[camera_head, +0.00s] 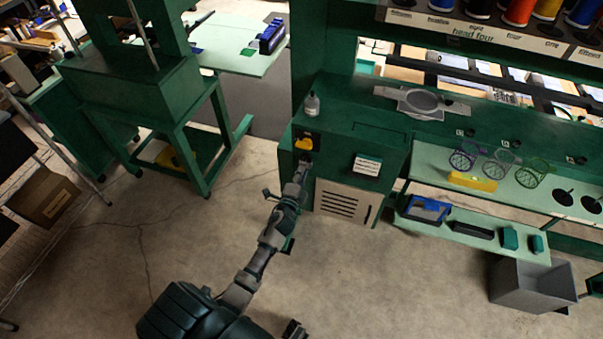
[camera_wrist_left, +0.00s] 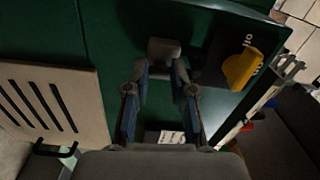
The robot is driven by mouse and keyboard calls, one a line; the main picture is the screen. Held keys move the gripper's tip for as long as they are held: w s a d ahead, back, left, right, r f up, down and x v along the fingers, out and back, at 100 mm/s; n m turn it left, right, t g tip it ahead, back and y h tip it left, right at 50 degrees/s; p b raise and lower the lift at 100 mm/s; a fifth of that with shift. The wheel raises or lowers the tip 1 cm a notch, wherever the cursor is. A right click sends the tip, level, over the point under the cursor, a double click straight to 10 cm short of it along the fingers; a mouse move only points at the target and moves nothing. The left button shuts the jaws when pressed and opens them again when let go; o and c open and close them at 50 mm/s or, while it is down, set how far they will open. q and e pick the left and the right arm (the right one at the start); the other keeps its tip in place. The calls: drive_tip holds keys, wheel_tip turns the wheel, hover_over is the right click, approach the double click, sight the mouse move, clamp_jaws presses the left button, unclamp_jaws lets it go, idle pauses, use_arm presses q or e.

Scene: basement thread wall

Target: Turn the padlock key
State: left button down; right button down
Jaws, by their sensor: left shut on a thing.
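A grey padlock (camera_wrist_left: 164,48) sits against the green machine front (camera_wrist_left: 108,50), just beyond my left fingertips in the left wrist view. My left gripper (camera_wrist_left: 162,76) reaches it with both fingers closed in at its near side. The gripper is shut on the padlock key, which is mostly hidden between the fingertips. In the head view my left gripper (camera_head: 302,170) is against the machine's front, just below the yellow knob (camera_head: 303,144). The knob also shows right of the fingers in the left wrist view (camera_wrist_left: 241,69). A dark piece at the bottom edge may be my right gripper (camera_head: 294,330).
A slotted pale panel (camera_head: 341,202) lies below and right of my gripper. A small bottle (camera_head: 312,105) stands on the machine top. A green shelf (camera_head: 470,233) with several items and a grey bin (camera_head: 530,288) are at right. The concrete floor in front is mostly clear.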

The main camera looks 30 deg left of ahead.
idle(0.3)
use_arm(q)
drive_tip(key=c, duration=1)
unclamp_jaws()
drive_tip(key=shift+w+d, duration=0.1)
drive_tip(key=shift+o, duration=0.2)
drive_tip(key=shift+w+f, duration=0.1)
